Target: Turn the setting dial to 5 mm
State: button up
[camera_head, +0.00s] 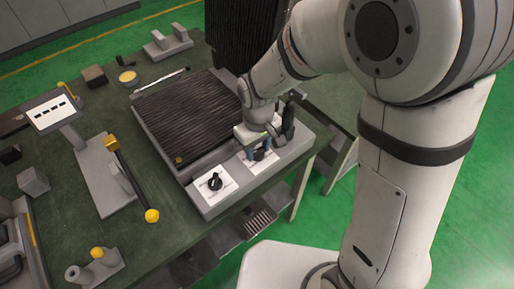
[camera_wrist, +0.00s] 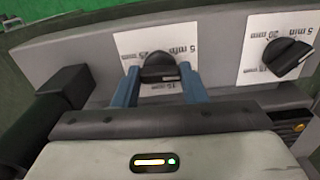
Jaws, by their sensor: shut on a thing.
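A black dial (camera_wrist: 158,68) on a white printed card (camera_wrist: 128,42) sits between the two blue fingers of my gripper (camera_wrist: 158,76) in the wrist view. The fingers are shut on the dial's sides. Printed labels ring it, upside down and small; part of the card is hidden behind the fingers. A pale mark lies on the dial's near edge; I cannot tell which label it meets. In the head view, my gripper (camera_head: 259,152) is low over the right card on the front panel, and this dial is mostly hidden.
A second black dial (camera_wrist: 286,56) on its own card is right of my gripper in the wrist view; it stands at left in the head view (camera_head: 215,182). A dark ribbed plate (camera_head: 190,120) lies behind. A black block (camera_wrist: 62,88) is left of the fingers.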

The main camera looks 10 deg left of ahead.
aim_at(258, 149)
jog(key=n+b, duration=0.1)
jog(key=n, duration=0.5)
jog(key=shift+w+n, duration=0.1)
jog(key=shift+n, duration=0.2)
jog(key=shift+r, duration=0.1)
dwell(0.3)
jog(key=o, duration=1)
notch_tip(258, 149, up, 8)
jog(key=shift+f, duration=0.15)
